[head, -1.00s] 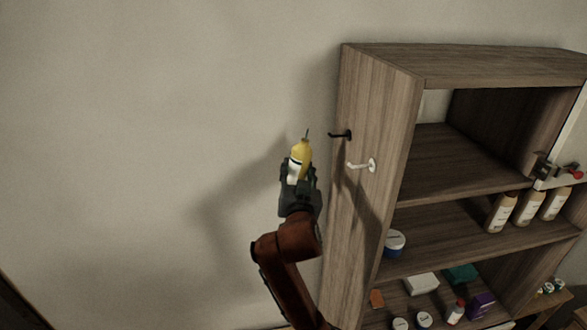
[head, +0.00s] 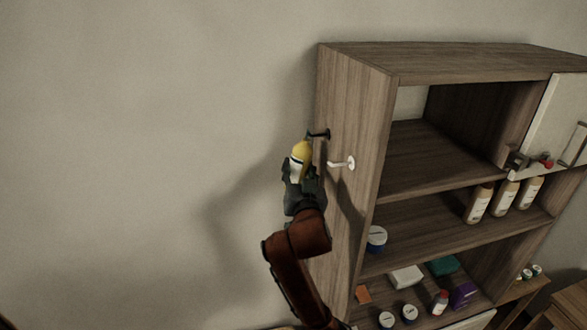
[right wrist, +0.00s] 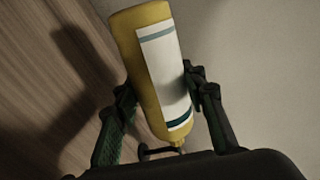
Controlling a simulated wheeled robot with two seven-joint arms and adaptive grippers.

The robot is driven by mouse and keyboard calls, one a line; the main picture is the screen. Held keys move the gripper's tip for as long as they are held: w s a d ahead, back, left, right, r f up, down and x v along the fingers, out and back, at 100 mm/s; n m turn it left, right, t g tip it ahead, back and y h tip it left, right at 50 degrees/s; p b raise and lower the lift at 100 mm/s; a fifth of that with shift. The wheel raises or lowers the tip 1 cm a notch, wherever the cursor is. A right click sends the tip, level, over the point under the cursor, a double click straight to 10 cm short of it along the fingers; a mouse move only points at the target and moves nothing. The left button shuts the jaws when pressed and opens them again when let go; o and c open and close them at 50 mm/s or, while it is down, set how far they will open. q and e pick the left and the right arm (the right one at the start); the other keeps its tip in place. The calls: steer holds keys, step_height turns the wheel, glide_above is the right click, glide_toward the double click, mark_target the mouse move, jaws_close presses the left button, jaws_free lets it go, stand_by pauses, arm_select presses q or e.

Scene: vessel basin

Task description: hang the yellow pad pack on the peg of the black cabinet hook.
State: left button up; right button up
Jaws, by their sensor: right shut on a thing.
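The yellow pad pack (head: 303,150), with a white label, is upright in my right gripper (head: 302,173). In the right wrist view the pack (right wrist: 168,75) sits between both fingers. The black cabinet hook (head: 320,135) is on the cabinet's left side panel, its peg pointing left. The top of the pack is right beside the peg's end in the head view. I cannot tell whether the pack touches the peg or hangs on it. A thin prong (right wrist: 150,153) shows near the pack's narrow end in the right wrist view; which hook it is is unclear. My left gripper is out of view.
A white hook (head: 343,164) is just below and right of the black one. The wooden cabinet (head: 345,100) has open shelves with bottles (head: 505,198), jars and boxes. The wall left of the cabinet is clear.

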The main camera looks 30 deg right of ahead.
steer(key=shift+s+d, duration=0.15)
steer(key=shift+d, duration=0.35)
steer(key=shift+s+d+f, duration=0.15)
steer(key=shift+d+f, duration=0.3)
steer(key=shift+d, duration=0.05)
steer(key=o, duration=1.2)
steer(key=shift+o, duration=0.2)
steer(key=v, duration=1.2)
